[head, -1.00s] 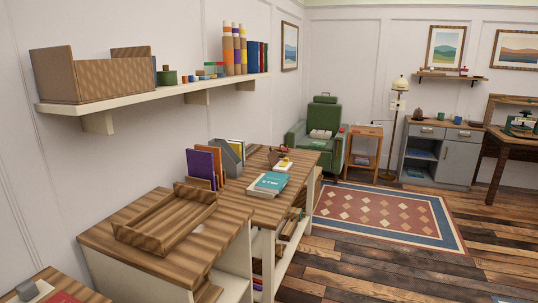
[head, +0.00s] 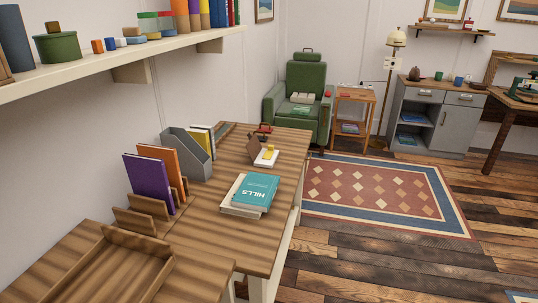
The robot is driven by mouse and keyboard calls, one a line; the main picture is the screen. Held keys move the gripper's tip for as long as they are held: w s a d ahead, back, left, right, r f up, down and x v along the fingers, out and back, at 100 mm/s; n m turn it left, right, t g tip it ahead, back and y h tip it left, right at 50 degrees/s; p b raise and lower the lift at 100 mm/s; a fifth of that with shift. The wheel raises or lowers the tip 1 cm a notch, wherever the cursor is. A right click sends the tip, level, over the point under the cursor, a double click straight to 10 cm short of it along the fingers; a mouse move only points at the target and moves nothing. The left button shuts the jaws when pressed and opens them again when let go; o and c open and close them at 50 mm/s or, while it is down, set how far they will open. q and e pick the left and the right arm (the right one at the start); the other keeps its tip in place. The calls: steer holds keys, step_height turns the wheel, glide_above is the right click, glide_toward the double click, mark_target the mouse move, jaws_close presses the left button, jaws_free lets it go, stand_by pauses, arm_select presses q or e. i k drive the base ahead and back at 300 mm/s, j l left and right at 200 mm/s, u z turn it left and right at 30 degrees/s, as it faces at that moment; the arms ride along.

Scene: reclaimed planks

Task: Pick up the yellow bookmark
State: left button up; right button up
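A small yellow item (head: 269,152), possibly the yellow bookmark, is at a white book or block (head: 266,160) on the wooden desk top (head: 225,235). It is too small to tell whether it lies on the white thing or sticks out of it. A brown wooden piece (head: 254,148) stands right beside it. Neither of my grippers is in view.
A teal book (head: 256,190) lies on paler books nearer on the desk. A purple book (head: 148,183) and an orange book stand in a wooden rack, beside a grey file holder (head: 188,150). A shelf (head: 100,70) overhangs left. Open floor and a rug (head: 375,190) lie right.

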mark_target(268, 155)
steer(key=u, duration=0.6)
steer(key=i+l+u, duration=0.25)
steer(key=l+u, duration=0.25)
steer(key=i+l+u, duration=0.15)
steer(key=l+u, duration=0.15)
steer(key=l, duration=0.05)
